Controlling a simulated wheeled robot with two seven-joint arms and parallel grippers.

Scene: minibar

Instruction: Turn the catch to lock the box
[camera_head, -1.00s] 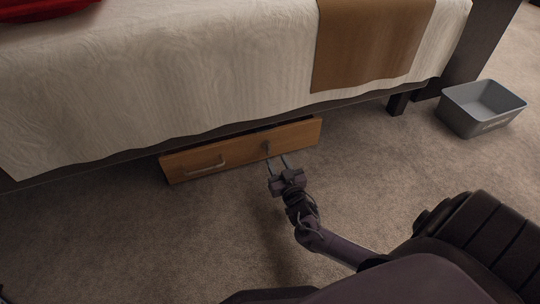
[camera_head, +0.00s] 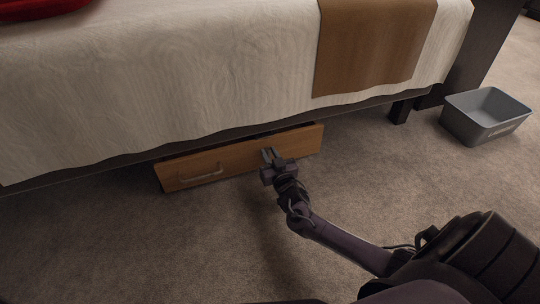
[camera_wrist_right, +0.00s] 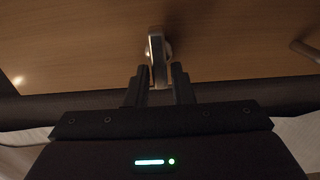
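The box (camera_head: 222,160) is a light wooden drawer front low under the bed, with a bar handle (camera_head: 203,176) toward its left. The catch is a small metal lever near the box's upper middle; my gripper mostly hides it in the head view. In the right wrist view the catch (camera_wrist_right: 157,55) points down the picture, its end between the two dark fingers. My right gripper (camera_head: 268,155) is at the box front, its fingers (camera_wrist_right: 160,75) drawn in close on both sides of the catch and seemingly gripping it. My left gripper is not in view.
A bed with a white cover (camera_head: 180,80) and brown runner (camera_head: 370,45) overhangs the box. A dark bed leg (camera_head: 400,110) and a grey bin (camera_head: 485,115) stand to the right. The carpet in front is clear.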

